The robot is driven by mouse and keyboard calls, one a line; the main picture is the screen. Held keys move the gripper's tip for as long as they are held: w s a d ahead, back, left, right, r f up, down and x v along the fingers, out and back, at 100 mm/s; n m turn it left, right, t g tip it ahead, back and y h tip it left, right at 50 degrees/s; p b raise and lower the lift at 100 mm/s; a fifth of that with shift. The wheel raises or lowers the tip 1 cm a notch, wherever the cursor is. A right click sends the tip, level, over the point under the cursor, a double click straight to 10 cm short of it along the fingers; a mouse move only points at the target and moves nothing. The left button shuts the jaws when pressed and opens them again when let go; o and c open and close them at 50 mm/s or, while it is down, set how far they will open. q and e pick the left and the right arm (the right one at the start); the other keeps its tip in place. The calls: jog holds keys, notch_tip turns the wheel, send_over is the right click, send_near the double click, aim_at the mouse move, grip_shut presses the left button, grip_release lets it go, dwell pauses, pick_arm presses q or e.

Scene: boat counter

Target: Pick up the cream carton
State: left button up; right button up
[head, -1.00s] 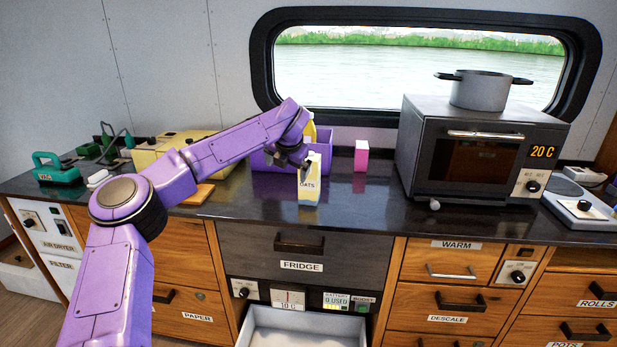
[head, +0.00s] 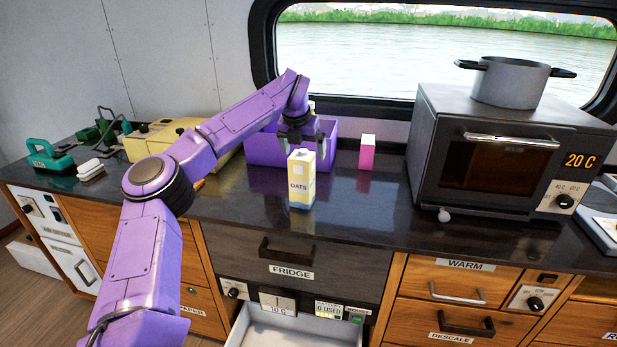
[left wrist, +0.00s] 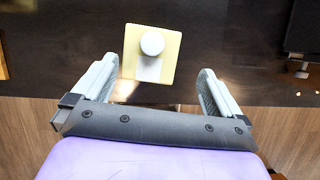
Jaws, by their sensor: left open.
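The cream-coloured carton (head: 299,187), labelled OATS, stands upright on the dark counter above the fridge drawer. My left gripper (head: 303,138) is open and empty; in the head view it shows just above and behind the carton top. In the left wrist view, a pale yellow carton top with a white round cap (left wrist: 151,44), apparently the same carton, lies ahead between the lines of the two open fingers (left wrist: 157,88). I see no contact with it. My right gripper is not in view.
A purple crate (head: 262,152) stands behind the carton, partly hidden by my left arm. A pink carton (head: 367,153) stands right of it. An oven (head: 490,150) with a pot (head: 510,82) is further right. An open drawer (head: 290,338) juts out below.

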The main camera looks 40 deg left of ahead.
aim_at(301, 156)
pick_arm(q)
jog(key=shift+s+a+f, duration=0.2)
jog(key=shift+a+f, duration=0.15)
jog(key=shift+f, duration=0.1)
jog(key=shift+a+f, duration=0.25)
jog(key=shift+f, duration=0.05)
jog(key=p+x, duration=0.1)
jog(key=x, duration=0.1)
jog(key=p+x, duration=0.1)
jog(key=x, duration=0.2)
jog(key=shift+w+a+f+p, duration=0.1)
jog(key=shift+w+a+p, duration=0.15)
jog(key=shift+w, duration=0.25)
jog(key=shift+s, duration=0.1)
jog(key=shift+c, duration=1.2)
grip_shut()
